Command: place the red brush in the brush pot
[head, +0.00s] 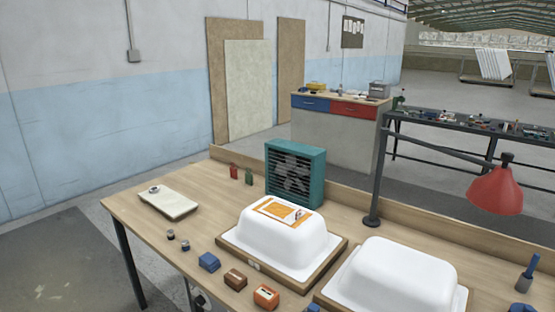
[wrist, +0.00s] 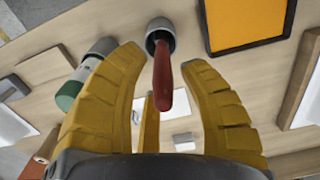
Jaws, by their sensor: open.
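The red brush (wrist: 164,80) shows in the wrist view as a red handle pointing toward the camera. Its far end is inside the round opening of a grey pot (wrist: 151,42), which looks like the brush pot; the bristles are hidden. My gripper (wrist: 163,62) has its yellow fingers spread on either side of the handle, with gaps visible. It is open and does not hold the brush. I cannot make out my gripper or the red brush in the head view. There, a blue-handled thing (head: 527,268) stands in a dark blue pot at the right edge.
In the head view, two white tub shells (head: 395,275) and a teal fan (head: 295,175) stand on the wooden bench.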

